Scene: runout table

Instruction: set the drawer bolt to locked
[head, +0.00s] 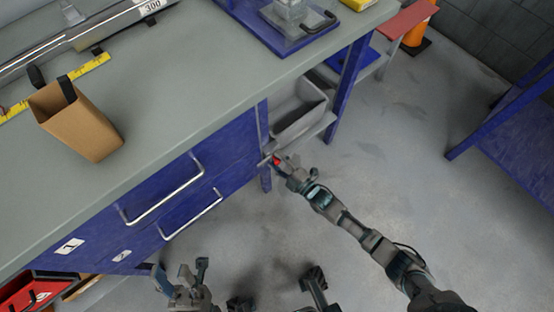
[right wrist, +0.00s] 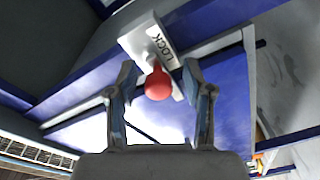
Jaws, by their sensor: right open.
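The drawer bolt's red knob (right wrist: 158,84) shows in the right wrist view beside a pale plate (right wrist: 150,42) lettered "LOCK". In the head view the red knob (head: 276,160) is at the right end of the blue drawer unit (head: 230,150). My right gripper (right wrist: 158,78) is open, with one finger on each side of the knob and visible gaps. In the head view my right gripper (head: 283,165) partly covers the bolt, so its setting is unclear. My left gripper (head: 183,275) is open and empty in front of the drawers, low in the head view.
Two drawer handles (head: 165,198) stick out from the drawer fronts. A grey bin (head: 297,112) sits on a shelf beyond the knob. A cardboard box (head: 80,120) stands on the grey tabletop (head: 170,85).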

